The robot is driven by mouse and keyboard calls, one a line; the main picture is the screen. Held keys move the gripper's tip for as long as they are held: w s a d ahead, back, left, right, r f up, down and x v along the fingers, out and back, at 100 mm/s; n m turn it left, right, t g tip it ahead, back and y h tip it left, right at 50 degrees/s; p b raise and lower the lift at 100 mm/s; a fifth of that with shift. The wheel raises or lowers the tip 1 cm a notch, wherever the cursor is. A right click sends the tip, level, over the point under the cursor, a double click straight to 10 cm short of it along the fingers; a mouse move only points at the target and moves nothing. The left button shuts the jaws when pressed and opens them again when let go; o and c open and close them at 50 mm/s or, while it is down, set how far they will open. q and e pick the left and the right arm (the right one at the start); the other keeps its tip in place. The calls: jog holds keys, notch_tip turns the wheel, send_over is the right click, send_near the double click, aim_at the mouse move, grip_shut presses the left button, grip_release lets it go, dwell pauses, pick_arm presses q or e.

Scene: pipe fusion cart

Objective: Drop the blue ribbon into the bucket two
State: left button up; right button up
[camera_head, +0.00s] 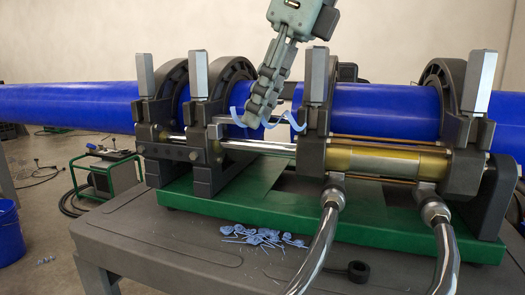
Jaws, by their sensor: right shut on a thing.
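My right gripper (262,108) reaches down from the top centre, fingers pointing down, between the clamps of the pipe fusion machine. It is shut on a light blue curled ribbon (293,123), whose ends stick out on both sides of the fingers. Part of the ribbon is hidden behind the fingers. A blue bucket (9,235) stands on the floor at the left edge and is cut off by the frame; I cannot tell whether it is bucket two. My left gripper is not in view.
The fusion machine's clamps (312,95) hold long blue pipes (70,103) on a green base (230,208). Light blue shavings (262,237) and a black ring (358,271) lie on the grey cart top (150,235). A green-framed unit (105,172) stands on the floor at left.

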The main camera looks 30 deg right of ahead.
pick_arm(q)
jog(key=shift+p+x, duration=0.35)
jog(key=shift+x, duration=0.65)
pick_arm(e)
notch_tip(320, 180, up, 6)
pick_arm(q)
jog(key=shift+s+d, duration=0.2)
